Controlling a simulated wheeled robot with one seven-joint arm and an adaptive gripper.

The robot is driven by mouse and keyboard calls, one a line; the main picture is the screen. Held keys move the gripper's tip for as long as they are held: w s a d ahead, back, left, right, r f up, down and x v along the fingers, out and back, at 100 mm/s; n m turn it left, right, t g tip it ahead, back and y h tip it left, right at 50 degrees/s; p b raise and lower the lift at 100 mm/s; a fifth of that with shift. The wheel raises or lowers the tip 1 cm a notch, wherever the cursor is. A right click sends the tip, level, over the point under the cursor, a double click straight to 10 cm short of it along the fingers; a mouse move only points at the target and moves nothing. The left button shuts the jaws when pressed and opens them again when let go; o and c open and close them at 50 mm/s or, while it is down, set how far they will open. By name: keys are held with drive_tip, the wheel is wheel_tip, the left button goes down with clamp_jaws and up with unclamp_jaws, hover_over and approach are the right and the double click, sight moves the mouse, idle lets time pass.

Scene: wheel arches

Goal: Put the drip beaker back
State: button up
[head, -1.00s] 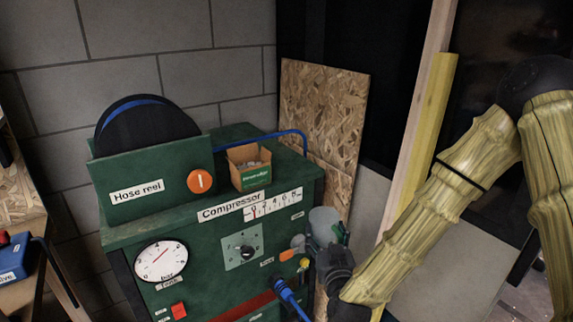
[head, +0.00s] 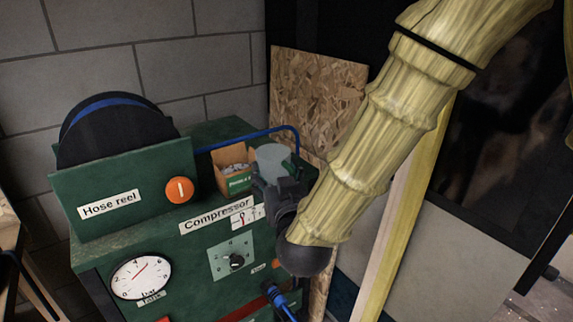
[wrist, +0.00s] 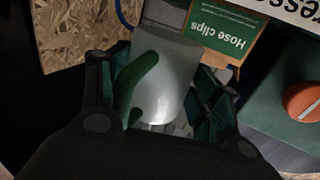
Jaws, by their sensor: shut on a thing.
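The drip beaker (head: 274,154) is a translucent grey cup with a green handle. In the head view it is near the compressor's top right edge, just right of the hose clips box. My gripper (head: 280,180) is shut on it from the front. In the wrist view the beaker (wrist: 165,85) sits between both fingers (wrist: 160,95), its green handle toward the left finger. The green compressor (head: 100,258) stands below and behind. Whether the beaker touches the compressor top cannot be told. My forearm hides part of the compressor's right side.
The cardboard hose clips box (head: 235,168) stands on the compressor top, close beside the beaker. A blue rail (head: 270,131) runs behind it. The hose reel (head: 115,135) stands to the left. A blue hose fitting (head: 278,298) sticks out below. A wood-chip panel (head: 318,85) leans behind.

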drive_tip(key=w+d+p, duration=0.1)
drive_tip(key=w, duration=0.4)
drive_tip(key=w+f+p, duration=0.1)
drive_tip(key=w, duration=0.4)
drive_tip(key=w+d+p, duration=0.1)
drive_tip(key=w, duration=0.4)
drive_tip(key=shift+w+d+f, duration=0.1)
drive_tip(key=shift+d+f, duration=0.05)
drive_tip(key=shift+d, duration=0.15)
drive_tip(key=shift+w+f+p, duration=0.2)
drive_tip(key=shift+f+p, duration=0.55)
drive_tip(key=shift+f, duration=1.05)
drive_tip(key=shift+f, duration=0.25)
drive_tip(key=o, duration=1.1)
drive_tip(key=shift+r, duration=0.1)
drive_tip(key=shift+r, duration=0.25)
drive_tip(key=b+v, duration=0.2)
drive_tip(key=v, duration=1)
drive_tip(key=shift+d+f+b, duration=0.1)
drive_tip(key=shift+f+b, duration=0.05)
drive_tip(key=shift+b, duration=0.2)
